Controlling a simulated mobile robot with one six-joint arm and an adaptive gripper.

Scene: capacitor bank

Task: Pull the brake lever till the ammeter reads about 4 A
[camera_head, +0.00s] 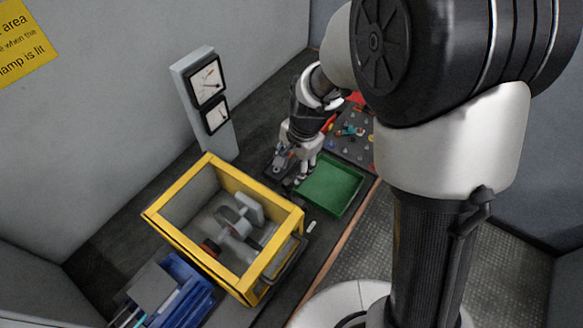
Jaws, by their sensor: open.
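The grey meter post (222,140) stands at the back, left of my gripper. It carries an upper dial (207,80) and a lower dial (216,115). Needles show, but the scales and labels are too small to read, so I cannot tell which is the ammeter. A yellow-framed enclosure (181,188) holds a grey machine (236,222) with a reddish part at its left. I cannot make out the brake lever for certain. My gripper (292,172) is open and points down beside a small grey device (283,160), behind the green tray. Contact is unclear.
The green tray (332,190) lies right of the enclosure. A dark board (352,135) with coloured parts lies behind it. A blue bin (184,290) stands at front left. A small white piece (311,226) lies near the bench's front edge.

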